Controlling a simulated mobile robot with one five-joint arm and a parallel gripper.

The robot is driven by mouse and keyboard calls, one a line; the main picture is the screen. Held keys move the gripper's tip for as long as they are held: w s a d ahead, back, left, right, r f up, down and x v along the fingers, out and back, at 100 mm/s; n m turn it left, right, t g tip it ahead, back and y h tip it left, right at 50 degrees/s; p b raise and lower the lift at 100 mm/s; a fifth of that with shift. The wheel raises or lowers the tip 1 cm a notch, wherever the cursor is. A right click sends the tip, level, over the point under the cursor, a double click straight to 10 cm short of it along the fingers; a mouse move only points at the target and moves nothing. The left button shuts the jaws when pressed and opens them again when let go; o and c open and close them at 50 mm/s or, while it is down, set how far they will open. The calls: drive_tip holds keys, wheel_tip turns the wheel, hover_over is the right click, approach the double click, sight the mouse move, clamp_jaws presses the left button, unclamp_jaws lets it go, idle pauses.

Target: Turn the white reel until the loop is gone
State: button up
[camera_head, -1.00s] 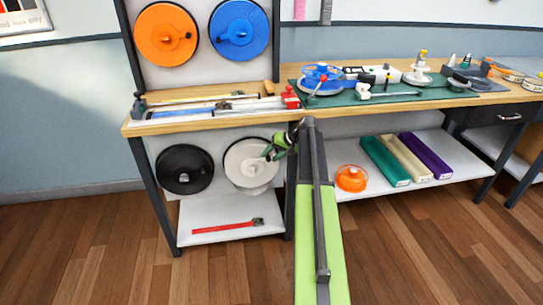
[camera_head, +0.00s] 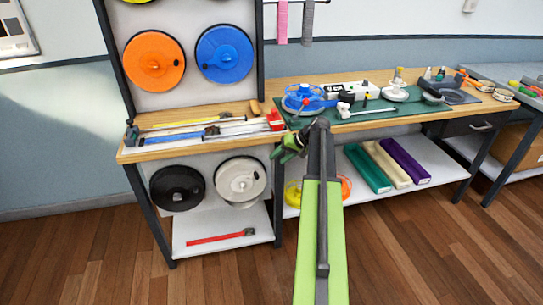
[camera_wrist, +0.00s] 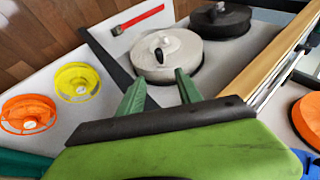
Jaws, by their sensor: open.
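My gripper (camera_head: 283,152) is up and right of the reel, near the bench's front edge. In the wrist view my gripper (camera_wrist: 160,84) has its two green fingers apart, with nothing between them.
A black reel (camera_head: 177,188) is left of the white one. A red strap tool (camera_head: 222,237) lies on the low shelf. The bench edge (camera_head: 200,147) runs above the reels. Yellow (camera_wrist: 77,82) and orange (camera_wrist: 28,114) spools stand on the shelf at right in the head view.

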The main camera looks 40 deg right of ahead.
drive_tip(key=shift+p+v, duration=0.35)
drive_tip(key=shift+v, duration=0.7)
drive_tip(key=shift+c, duration=0.3)
